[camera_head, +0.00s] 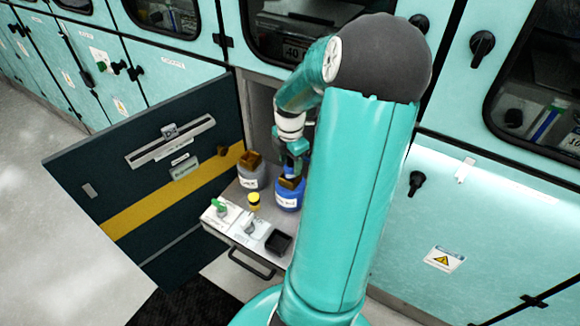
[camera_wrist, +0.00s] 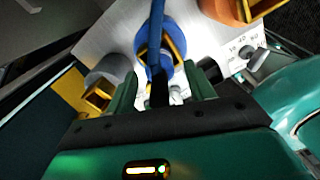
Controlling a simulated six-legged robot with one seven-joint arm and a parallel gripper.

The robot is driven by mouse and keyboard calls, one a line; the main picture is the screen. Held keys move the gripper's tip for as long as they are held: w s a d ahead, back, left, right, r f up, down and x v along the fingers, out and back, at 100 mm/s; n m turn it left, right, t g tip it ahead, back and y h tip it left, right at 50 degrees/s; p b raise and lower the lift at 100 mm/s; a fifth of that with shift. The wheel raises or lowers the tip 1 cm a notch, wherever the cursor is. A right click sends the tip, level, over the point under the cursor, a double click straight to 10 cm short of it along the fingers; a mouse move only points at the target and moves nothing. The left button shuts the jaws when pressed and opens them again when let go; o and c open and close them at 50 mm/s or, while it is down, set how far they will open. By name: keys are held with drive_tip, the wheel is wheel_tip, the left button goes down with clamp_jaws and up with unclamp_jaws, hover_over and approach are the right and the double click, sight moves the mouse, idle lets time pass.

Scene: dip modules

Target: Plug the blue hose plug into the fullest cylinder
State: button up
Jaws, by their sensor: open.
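A blue cylinder (camera_head: 287,196) with a brownish fitting on top stands on the pulled-out shelf. In the wrist view, a blue cylinder (camera_wrist: 142,72) with a yellow frame lies beyond my fingers, and a blue hose-like strip (camera_wrist: 156,32) crosses it, ending near a dark piece between the fingers. I cannot tell for sure that this is the hose plug. A grey cylinder (camera_head: 252,177) stands to its left. My gripper (camera_head: 297,163) is directly over the blue cylinder, its fingers (camera_wrist: 163,88) apart. Contact is unclear. The fill levels cannot be read.
An orange container (camera_wrist: 222,10) with a yellow frame shows only in the wrist view. The dark open door (camera_head: 150,200) bounds the left.

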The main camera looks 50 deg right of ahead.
sight(290, 166)
wheel_tip(290, 166, up, 9)
drive_tip(key=shift+r, duration=0.15)
drive_tip(key=w+a+r+m+t+h, duration=0.15)
drive_tip(key=a+r+m, duration=0.25)
drive_tip(key=a, duration=0.6)
drive_tip(key=w+a+r+m+h, duration=0.1)
drive_tip(key=w+a+r+m, duration=0.3)
drive_tip(key=a, duration=0.7)
drive_tip(key=s+a+r+m+t+y, duration=0.1)
drive_tip(key=s+a+r+m+t, duration=0.1)
drive_tip(key=a, duration=0.5)
drive_tip(key=s+a+r+m+t+y, duration=0.1)
drive_tip(key=s+a+m+t, duration=0.1)
drive_tip(key=s+a+m, duration=0.2)
drive_tip(key=s+a, duration=0.2)
drive_tip(key=a, duration=0.2)
drive_tip(key=shift+s+r+m, duration=0.15)
drive_tip(key=shift+r+m, duration=0.15)
drive_tip(key=shift+r, duration=0.1)
drive_tip(key=shift+d+y, duration=0.15)
drive_tip(key=shift+y, duration=0.1)
